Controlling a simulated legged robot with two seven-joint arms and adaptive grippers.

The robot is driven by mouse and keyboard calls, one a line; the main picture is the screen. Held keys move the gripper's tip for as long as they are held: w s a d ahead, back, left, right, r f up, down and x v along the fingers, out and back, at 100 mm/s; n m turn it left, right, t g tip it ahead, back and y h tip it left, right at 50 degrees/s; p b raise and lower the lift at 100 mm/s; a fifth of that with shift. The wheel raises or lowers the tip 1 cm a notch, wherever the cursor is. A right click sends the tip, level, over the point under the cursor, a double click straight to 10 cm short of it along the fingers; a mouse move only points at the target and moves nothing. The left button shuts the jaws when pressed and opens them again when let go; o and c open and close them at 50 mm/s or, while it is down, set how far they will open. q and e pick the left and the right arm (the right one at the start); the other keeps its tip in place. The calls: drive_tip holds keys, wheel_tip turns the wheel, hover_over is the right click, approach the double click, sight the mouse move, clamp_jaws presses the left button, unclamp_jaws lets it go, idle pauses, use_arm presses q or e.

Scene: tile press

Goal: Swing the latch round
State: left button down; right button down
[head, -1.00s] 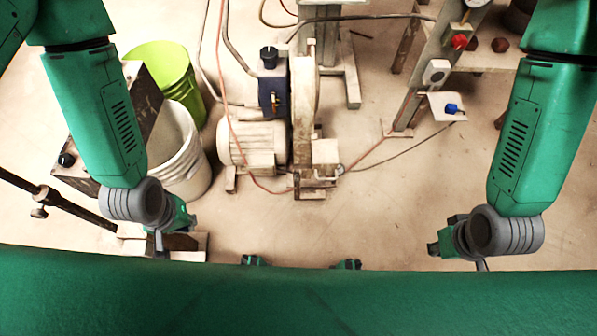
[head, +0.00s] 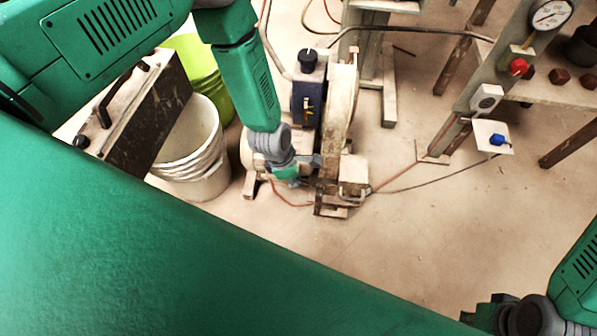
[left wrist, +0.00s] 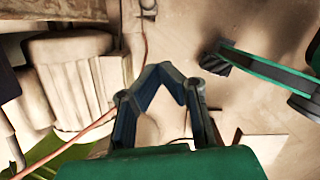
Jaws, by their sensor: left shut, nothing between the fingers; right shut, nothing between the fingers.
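I cannot tell for sure which part is the latch. A small blue piece (head: 498,140) sits on a white plate (head: 484,131) low on the press frame at the right of the head view. My left gripper (head: 308,161) is shut and empty; in the head view it overlaps the motor unit, and contact cannot be told. Its bare fingers, bent toward each other, show in the left wrist view (left wrist: 165,72). My right gripper (head: 484,312) is shut and empty at the bottom right, above the floor, clear of the press frame.
The press frame (head: 497,78) carries a gauge (head: 551,14), a red knob (head: 518,67) and a white box (head: 487,97). A wheel housing (head: 340,110) stands mid-view. A white bucket (head: 205,170) and green bin (head: 212,85) stand left. Floor between motor and frame is mostly clear.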

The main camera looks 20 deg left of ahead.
sight(320, 190)
use_arm(q)
drive_tip(key=w+d+f+b, duration=0.2)
drive_tip(key=d+f+b, duration=0.1)
drive_tip(key=f, duration=0.3)
drive_tip(key=shift+w+d, duration=0.25)
drive_tip(key=shift+d, duration=0.55)
drive_tip(key=shift+a, duration=0.1)
